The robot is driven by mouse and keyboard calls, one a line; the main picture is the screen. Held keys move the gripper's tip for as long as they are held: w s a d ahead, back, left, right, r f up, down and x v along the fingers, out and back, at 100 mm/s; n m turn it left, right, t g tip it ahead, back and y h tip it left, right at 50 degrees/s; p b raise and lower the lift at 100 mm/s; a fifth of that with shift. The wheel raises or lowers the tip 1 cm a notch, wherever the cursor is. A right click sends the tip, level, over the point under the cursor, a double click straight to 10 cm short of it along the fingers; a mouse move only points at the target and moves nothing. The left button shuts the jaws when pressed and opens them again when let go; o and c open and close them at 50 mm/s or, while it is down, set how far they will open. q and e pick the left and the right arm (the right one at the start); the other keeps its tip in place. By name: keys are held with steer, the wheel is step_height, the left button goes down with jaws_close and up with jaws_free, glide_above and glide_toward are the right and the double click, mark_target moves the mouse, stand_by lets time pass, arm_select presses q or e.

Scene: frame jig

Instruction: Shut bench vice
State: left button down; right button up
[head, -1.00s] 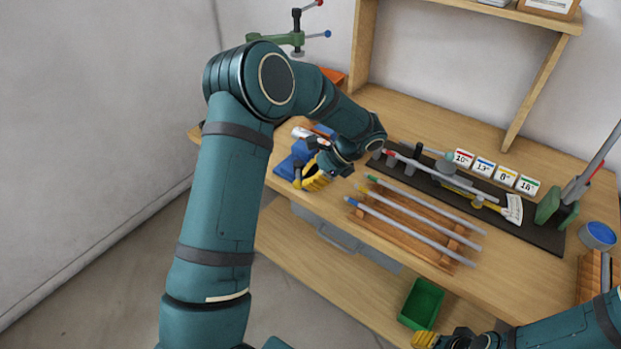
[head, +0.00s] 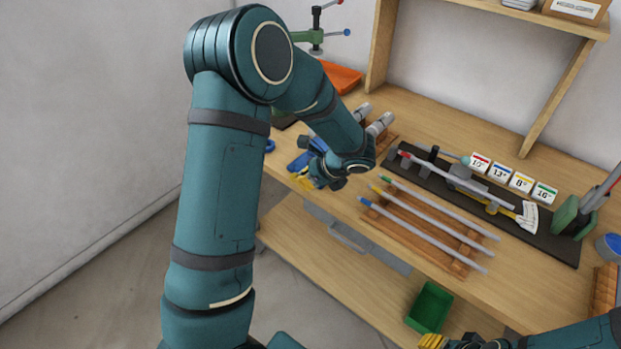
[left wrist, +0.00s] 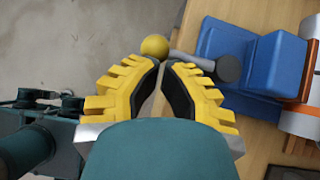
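The blue bench vice (head: 300,161) is at the left end of the workbench, partly behind my left arm. In the left wrist view its blue body (left wrist: 245,55) is at upper right. A grey handle bar (left wrist: 193,60) runs from its dark screw end (left wrist: 228,68) to a yellow ball (left wrist: 155,46). My left gripper (left wrist: 160,64) has its yellow fingers a small gap apart, tips right by the ball and bar; I cannot tell whether they touch. It also shows in the head view (head: 308,180). My right gripper (head: 432,341) is at the bottom edge, partly cut off.
A wooden rack (head: 415,230) with coloured-tipped rods lies right of the vice. Behind it are a black tool strip (head: 545,238) and number cards (head: 512,180). A green bin (head: 430,307) is below the bench's front edge.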

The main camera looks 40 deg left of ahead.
arm_select(q)
steer(key=shift+a, duration=0.2)
stand_by(0.4)
steer(key=d+f+p+v, duration=0.1)
steer(key=d+p+v, duration=0.1)
steer(key=v, duration=1.1)
steer(key=shift+s+f, duration=0.25)
steer(key=shift+s, duration=0.2)
arm_select(e)
steer(key=shift+d+r, duration=0.8)
steer(key=shift+r, duration=0.25)
arm_select(q)
steer(key=shift+f, duration=0.1)
